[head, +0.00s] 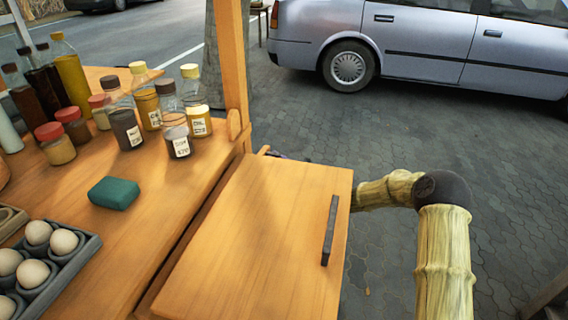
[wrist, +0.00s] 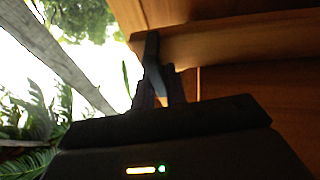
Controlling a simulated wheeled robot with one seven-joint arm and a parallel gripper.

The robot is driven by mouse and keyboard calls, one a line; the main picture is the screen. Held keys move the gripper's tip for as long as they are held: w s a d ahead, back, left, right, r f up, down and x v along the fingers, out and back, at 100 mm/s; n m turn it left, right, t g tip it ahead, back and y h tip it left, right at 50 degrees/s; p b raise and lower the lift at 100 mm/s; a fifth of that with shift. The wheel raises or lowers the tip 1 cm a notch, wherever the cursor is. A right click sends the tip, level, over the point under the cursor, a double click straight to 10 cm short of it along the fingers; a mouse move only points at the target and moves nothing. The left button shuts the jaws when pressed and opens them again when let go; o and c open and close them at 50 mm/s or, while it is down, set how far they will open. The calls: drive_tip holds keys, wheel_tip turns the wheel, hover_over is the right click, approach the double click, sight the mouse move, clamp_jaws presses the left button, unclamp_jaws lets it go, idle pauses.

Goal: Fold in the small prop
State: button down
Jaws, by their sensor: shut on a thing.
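The small prop (wrist: 152,50) is a slim grey-blue bar in the wrist view, its upper end against the wooden underside of the board. My gripper (wrist: 160,84) is shut on the lower part of the prop, with a dark finger on each side. The hinged leaf (head: 250,240) is a wooden board with a dark bar handle (head: 330,231), raised beside the counter and looking about level with it in the head view. My arm passes behind the leaf, which hides the prop and most of my gripper there.
The counter (head: 165,205) holds several bottles and jars, a green block (head: 114,193) and an egg tray (head: 62,282). A wooden post (head: 233,65) stands at the leaf's far corner. Paving lies open to the right, with a parked car (head: 430,45) beyond.

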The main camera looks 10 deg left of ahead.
drive_tip(key=c, duration=1.4)
unclamp_jaws()
drive_tip(key=shift+c, duration=0.2)
drive_tip(key=shift+d, duration=0.15)
drive_tip(key=p+v, duration=0.2)
drive_tip(key=v, duration=1.5)
drive_tip(key=shift+f+p, duration=0.2)
drive_tip(key=shift+p, duration=0.1)
drive_tip(key=shift+s, duration=0.1)
